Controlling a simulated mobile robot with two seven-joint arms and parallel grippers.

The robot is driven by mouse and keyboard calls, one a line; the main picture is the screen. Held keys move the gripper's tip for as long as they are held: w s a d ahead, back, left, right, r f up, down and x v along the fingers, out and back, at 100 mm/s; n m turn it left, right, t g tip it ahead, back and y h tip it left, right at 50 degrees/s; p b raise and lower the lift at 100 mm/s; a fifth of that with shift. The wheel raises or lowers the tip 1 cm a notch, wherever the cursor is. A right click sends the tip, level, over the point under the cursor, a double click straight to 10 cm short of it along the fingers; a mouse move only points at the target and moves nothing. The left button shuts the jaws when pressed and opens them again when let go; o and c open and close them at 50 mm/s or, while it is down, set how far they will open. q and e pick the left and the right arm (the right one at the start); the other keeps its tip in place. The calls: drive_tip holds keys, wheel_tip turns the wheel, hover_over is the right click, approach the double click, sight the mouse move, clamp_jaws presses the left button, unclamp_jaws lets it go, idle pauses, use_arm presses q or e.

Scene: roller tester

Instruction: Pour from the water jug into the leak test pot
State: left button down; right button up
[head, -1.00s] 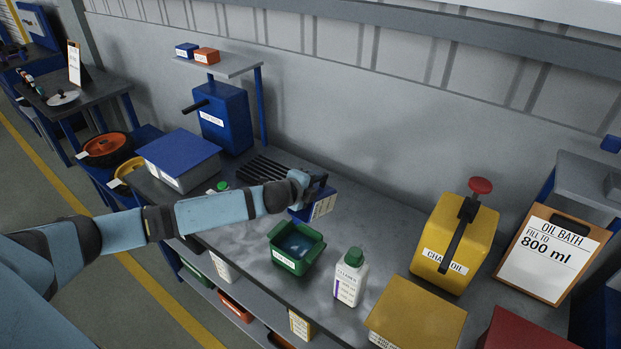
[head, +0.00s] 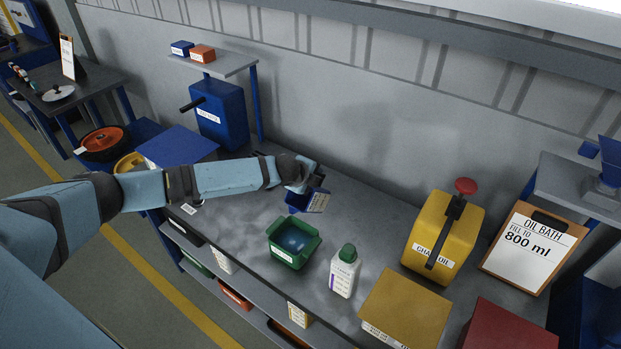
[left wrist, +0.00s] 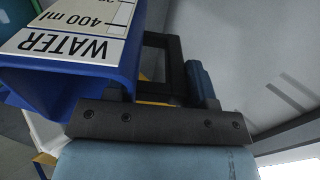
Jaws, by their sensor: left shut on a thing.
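The water jug (head: 299,203) is blue with a white label. It is in the head view just behind and above the leak test pot (head: 282,254), and looks tilted. My left gripper (head: 303,184) is shut on the jug's dark handle. In the left wrist view the blue jug (left wrist: 65,88) fills the upper left, with its label reading WATER and 400 ml. The pot is green and open, stands on the bench, and shows a bluish inside. No stream of water shows between them. My right gripper is not in view.
A white bottle (head: 343,275) with a green cap stands right of the pot. A yellow chain oil can (head: 420,235), a yellow box (head: 405,305) and an oil bath clipboard (head: 520,252) are further right. A blue canister (head: 222,120) stands at the back left. The bench (head: 235,235) is clear left of the pot.

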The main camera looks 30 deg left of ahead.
use_arm(q)
drive_tip(key=g, duration=0.1)
drive_tip(key=w+g, duration=0.1)
drive_tip(key=shift+w+d+f+g, duration=0.15)
drive_tip(key=shift+w+g, duration=0.1)
drive_tip(key=shift+g, duration=0.15)
drive_tip(key=shift+f+g, duration=0.45)
drive_tip(key=shift+g, duration=0.45)
drive_tip(key=shift+f+g+y, duration=0.3)
drive_tip(key=shift+f+g, duration=0.45)
drive_tip(key=shift+g, duration=0.35)
drive_tip(key=shift+w+f+g, duration=0.1)
drive_tip(key=shift+f+g, duration=0.35)
drive_tip(key=shift+g, duration=0.15)
drive_tip(key=shift+s+f+g+b, duration=0.3)
drive_tip(key=shift+f+g+b, duration=0.3)
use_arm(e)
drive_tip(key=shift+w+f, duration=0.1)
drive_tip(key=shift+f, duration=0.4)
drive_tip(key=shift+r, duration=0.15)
